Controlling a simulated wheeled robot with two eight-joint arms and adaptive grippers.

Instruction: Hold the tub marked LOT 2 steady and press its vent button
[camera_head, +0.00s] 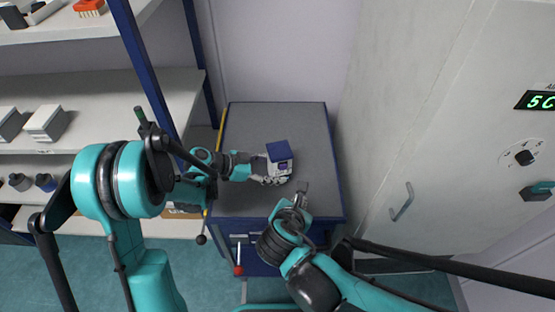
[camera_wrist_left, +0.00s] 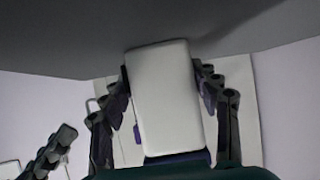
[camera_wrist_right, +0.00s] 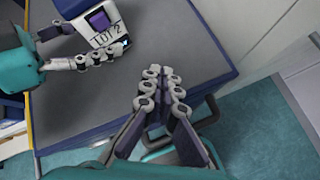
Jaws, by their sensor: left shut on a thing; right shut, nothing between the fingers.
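The tub (camera_head: 279,152) has a white body and a blue top, and stands on the grey top of the blue cabinet. In the right wrist view the tub (camera_wrist_right: 112,30) shows the LOT 2 marking and a dark purple panel. A small bright blue spot (camera_wrist_right: 126,43) sits beside the marking; I cannot tell if it is the vent button. My left gripper (camera_head: 277,172) is shut on the tub from the left. In the left wrist view its fingers flank the white body (camera_wrist_left: 168,105). My right gripper (camera_head: 302,188) is shut and empty, in front of and right of the tub, apart from it.
The cabinet top (camera_head: 250,120) is otherwise clear. Shelves (camera_head: 90,90) with small boxes and tools stand on the left behind a blue post. A large pale machine (camera_head: 450,130) with a handle, a dial and a green display stands on the right.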

